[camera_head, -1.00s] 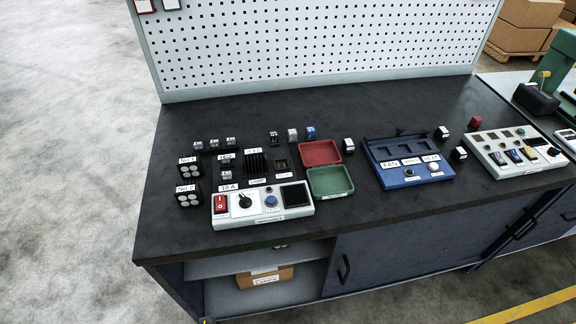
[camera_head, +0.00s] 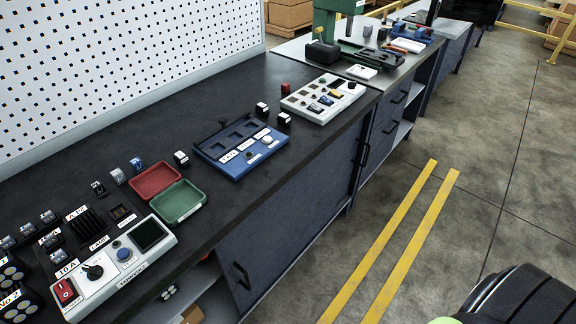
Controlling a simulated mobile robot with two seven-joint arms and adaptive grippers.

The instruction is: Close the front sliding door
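The dark blue-grey sliding door (camera_head: 290,215) is under the front edge of the near workbench. A black handle (camera_head: 241,276) is near its left end, and another black handle (camera_head: 364,152) is near the right end of the cabinet front. Left of the door the cabinet is open, showing an inner shelf (camera_head: 205,308) with things on it. Whether one panel or two overlapping panels carry these handles, I cannot tell. Neither gripper is in view. A black rounded part with a light green piece, probably mine, shows at the bottom right; no fingers show on it.
The black benchtop (camera_head: 330,125) bears a white control panel (camera_head: 125,262), red tray (camera_head: 155,181), green tray (camera_head: 178,202), blue panel (camera_head: 240,150) and small parts. A second bench stands beyond. Concrete floor (camera_head: 470,190) with yellow lines (camera_head: 395,260) lies clear in front.

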